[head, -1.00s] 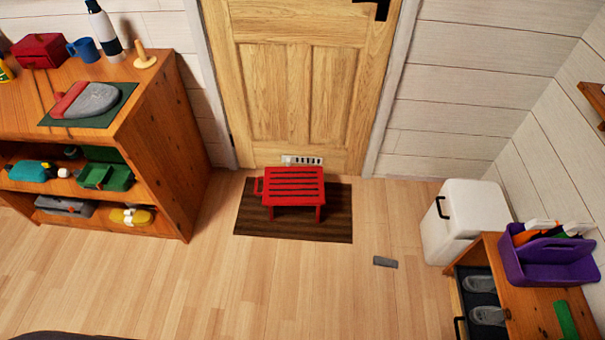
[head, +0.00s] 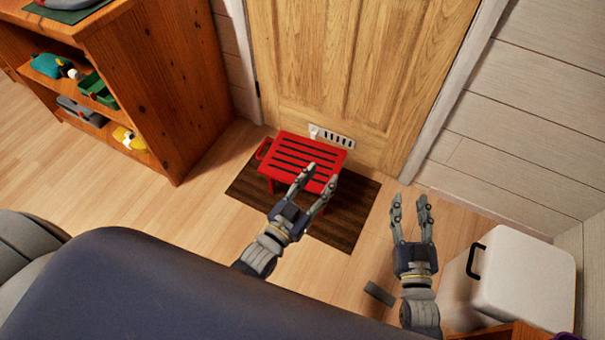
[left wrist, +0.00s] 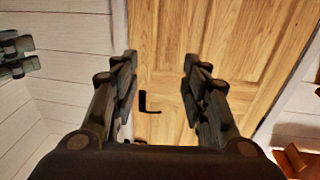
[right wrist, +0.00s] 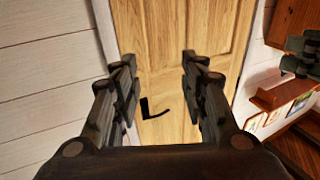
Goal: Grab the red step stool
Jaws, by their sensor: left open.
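The red step stool (head: 289,150) stands upright on a dark brown mat (head: 343,230) in front of the wooden door in the head view. It has a slatted top and a loop handle at its left end. My left gripper (head: 320,183) is open and empty; in the head view its fingers overlap the right front part of the stool, and I cannot tell whether they touch it. My right gripper (head: 411,208) is open and empty, to the right of the mat. The wrist views show the door and walls between the open fingers, not the stool.
A wooden shelf unit (head: 170,100) stands at the left. A white bin (head: 525,275) with a black handle stands at the right. A small grey block (head: 379,293) lies on the floor near my right gripper. The door (head: 350,60) is behind the stool.

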